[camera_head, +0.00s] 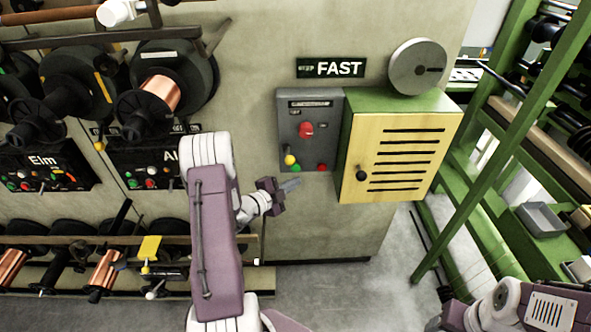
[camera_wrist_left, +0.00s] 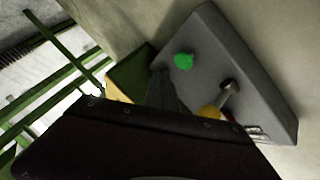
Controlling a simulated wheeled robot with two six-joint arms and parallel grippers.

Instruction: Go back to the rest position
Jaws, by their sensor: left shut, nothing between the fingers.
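My left gripper (camera_head: 290,185) is shut and empty in the head view. It is in front of the wall, just below the grey control box (camera_head: 310,112). In the left wrist view its shut fingers (camera_wrist_left: 163,90) show dark, with the grey control box (camera_wrist_left: 262,85) beyond them. The box carries a red knob (camera_head: 305,129), a yellow knob (camera_head: 290,160) and small buttons. The wrist view shows a green button (camera_wrist_left: 184,60) on it. Touching between gripper and box does not show. My right arm is at the bottom right; its gripper is too dark and cut off to judge.
A yellow slatted cabinet (camera_head: 395,150) with green sides adjoins the control box. A green rack (camera_head: 490,150) stands at the right. Spool shelves with copper wire (camera_head: 158,95) line the left wall. Grey floor (camera_head: 345,290) is clear at the bottom middle.

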